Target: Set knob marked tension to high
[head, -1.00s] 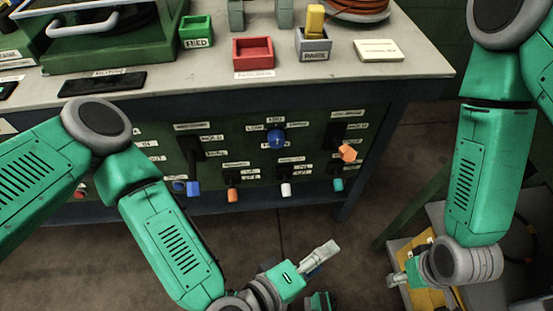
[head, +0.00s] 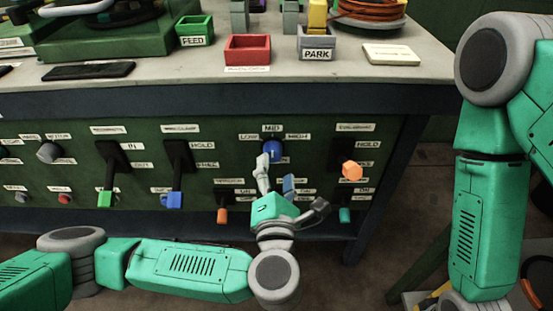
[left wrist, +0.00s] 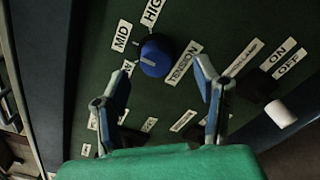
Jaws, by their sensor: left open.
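The blue knob (head: 272,151) sits on the green front panel, with LOW, MID and HIGH labels around its top. In the left wrist view the same knob (left wrist: 155,57) has the TENSION label beside it. A pale line marks its face, but I cannot tell exactly where it points. My left gripper (head: 291,182) is open and empty, just below the knob in the head view. In the left wrist view its fingers (left wrist: 162,75) stand apart, with the knob beyond and between their tips. I see no contact. My right gripper is out of view.
Levers with green (head: 105,198), blue (head: 174,199) and orange (head: 351,170) handles stick out from the panel. The tabletop (head: 190,66) overhangs above, holding a red bin (head: 247,56).

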